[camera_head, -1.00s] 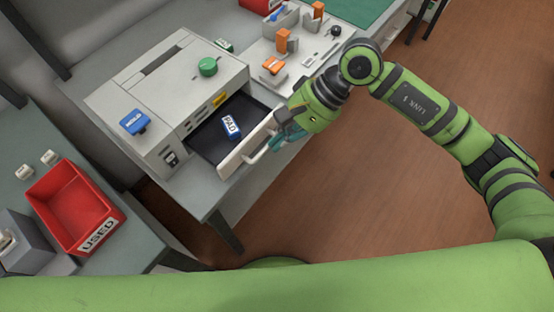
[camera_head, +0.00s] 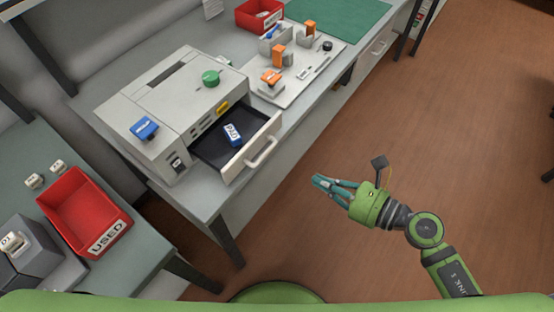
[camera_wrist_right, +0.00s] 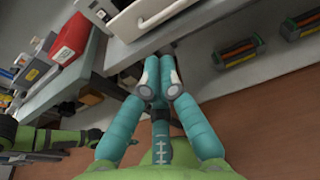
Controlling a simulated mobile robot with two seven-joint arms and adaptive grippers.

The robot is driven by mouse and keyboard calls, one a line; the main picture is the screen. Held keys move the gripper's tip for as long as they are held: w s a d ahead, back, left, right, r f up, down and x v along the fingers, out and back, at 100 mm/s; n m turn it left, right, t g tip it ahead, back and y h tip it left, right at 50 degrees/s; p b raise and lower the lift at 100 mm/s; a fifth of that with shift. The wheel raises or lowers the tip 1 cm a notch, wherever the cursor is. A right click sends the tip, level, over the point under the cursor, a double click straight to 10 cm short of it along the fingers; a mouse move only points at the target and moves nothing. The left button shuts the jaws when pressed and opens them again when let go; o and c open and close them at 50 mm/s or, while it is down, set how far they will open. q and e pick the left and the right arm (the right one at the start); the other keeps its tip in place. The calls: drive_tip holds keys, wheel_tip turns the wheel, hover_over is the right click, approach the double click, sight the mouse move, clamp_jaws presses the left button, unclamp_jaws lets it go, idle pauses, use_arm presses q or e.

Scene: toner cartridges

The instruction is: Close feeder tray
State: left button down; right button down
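The feeder tray (camera_head: 212,153) is a dark drawer standing open from the front of the light grey printer (camera_head: 178,100). Its white front panel carries a handle (camera_head: 262,154). A blue cartridge with a white label (camera_head: 233,135) lies in the tray. My right gripper (camera_head: 318,181) is to the right of and apart from the handle, over the floor side of the bench. In the right wrist view its teal fingers (camera_wrist_right: 161,80) are drawn together at the tips with nothing visible between them. The white tray front (camera_wrist_right: 140,14) shows beyond them at the top.
A red bin marked USED (camera_head: 108,240) stands on the left table. A board with orange-topped fixtures (camera_head: 300,72) and another red bin (camera_head: 258,16) are farther along the bench. Open floor (camera_head: 400,120) lies to the right.

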drive_tip(key=p, duration=0.3)
approach(237, 138)
drive_tip(key=s+d, duration=0.2)
drive_tip(key=d, duration=0.1)
drive_tip(key=shift+s+f, duration=0.1)
drive_tip(key=shift+f, duration=0.2)
drive_tip(key=shift+x, duration=0.8)
drive_tip(key=shift+f, duration=0.15)
drive_tip(key=x, duration=0.4)
drive_tip(key=r+b+x, duration=0.1)
drive_tip(key=x, duration=0.3)
drive_tip(key=r+x, duration=0.1)
drive_tip(key=x, duration=0.2)
drive_tip(key=shift+w+a+b, duration=0.3)
drive_tip(key=shift+w+a, duration=0.1)
drive_tip(key=shift+a, duration=0.05)
drive_tip(key=shift+r, duration=0.25)
